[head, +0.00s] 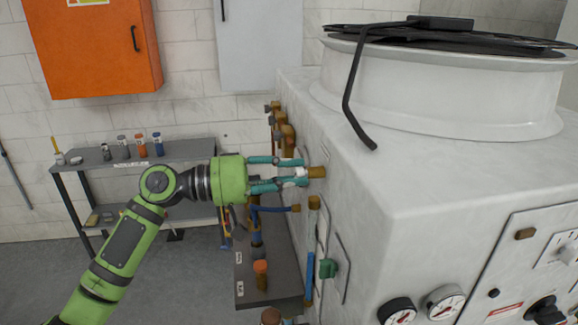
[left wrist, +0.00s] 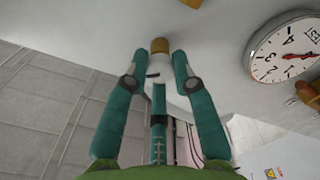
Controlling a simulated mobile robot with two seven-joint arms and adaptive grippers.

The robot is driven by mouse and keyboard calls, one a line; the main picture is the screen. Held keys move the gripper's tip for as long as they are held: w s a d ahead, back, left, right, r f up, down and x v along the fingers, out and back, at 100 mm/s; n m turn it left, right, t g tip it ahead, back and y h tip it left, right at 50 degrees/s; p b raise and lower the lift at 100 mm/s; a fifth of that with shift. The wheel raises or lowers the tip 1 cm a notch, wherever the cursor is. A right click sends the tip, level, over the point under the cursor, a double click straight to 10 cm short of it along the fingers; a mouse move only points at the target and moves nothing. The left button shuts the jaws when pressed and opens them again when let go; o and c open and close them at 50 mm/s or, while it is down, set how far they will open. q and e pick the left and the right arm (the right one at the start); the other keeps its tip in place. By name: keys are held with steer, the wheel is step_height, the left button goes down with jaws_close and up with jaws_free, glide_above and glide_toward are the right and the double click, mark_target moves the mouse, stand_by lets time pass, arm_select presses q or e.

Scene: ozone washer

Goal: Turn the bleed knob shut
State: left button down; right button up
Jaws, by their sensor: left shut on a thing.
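The bleed knob appears to be the small white knob (head: 301,175) on a brass fitting (head: 317,172) on the left face of the white washer cabinet (head: 350,185). My left gripper (head: 295,170) has its teal fingers closed around this knob, pointing right towards the cabinet. In the left wrist view the white knob (left wrist: 172,98) sits between the fingers, partly hidden by them, with a dark mark on its left side. The brass stem (left wrist: 160,46) shows just beyond it. My right gripper is not in view.
More brass fittings (head: 286,138) stick out farther back on the cabinet. Below are a blue pipe (head: 275,209), a green valve handle (head: 328,268) and a dark shelf (head: 272,292). A grey bench (head: 185,152) with small bottles stands behind my arm. A pressure gauge (left wrist: 286,52) is near the fingers.

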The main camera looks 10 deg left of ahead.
arm_select(q)
steer(key=n+p, duration=0.1)
steer(key=n, duration=0.1)
steer(key=n+p, duration=0.3)
steer(key=shift+r+n, duration=0.25)
steer(key=shift+n, duration=0.05)
steer(key=shift+f+n+p, duration=0.15)
steer(key=shift+n+p, duration=1.75)
steer(key=shift+n, duration=0.5)
steer(key=c, duration=1)
jaws_free()
steer(key=shift+f, duration=0.1)
steer(key=v, duration=1.2)
